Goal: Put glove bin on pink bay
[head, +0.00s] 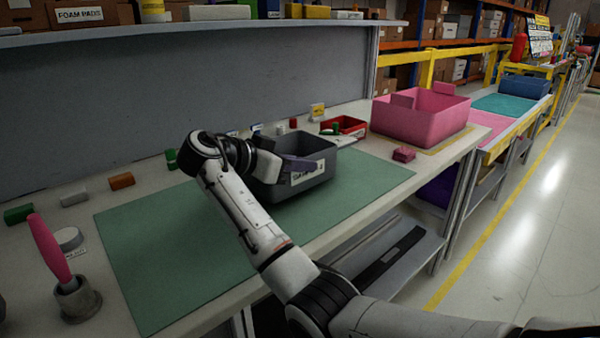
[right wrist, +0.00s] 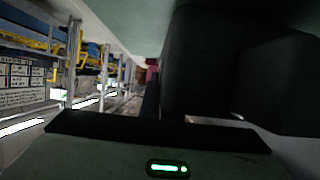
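A dark grey bin (head: 282,190) with a white label on its front wall stands on the green mat; I take it for the glove bin, though its label is too small to read surely. A pink mat (head: 500,128), likely the pink bay, lies on the far table at the right. My right gripper (head: 292,166) is at the grey bin's near left side, over its rim. Its fingers are hard to make out, so whether they grip the wall cannot be told. The right wrist view shows a dark surface (right wrist: 205,65) very close, probably the bin. My left gripper is out of view.
A large pink bin (head: 420,118) stands between the grey bin and the pink mat. A teal mat (head: 505,103) and blue bin (head: 525,87) lie beyond. The pink mat looks clear.

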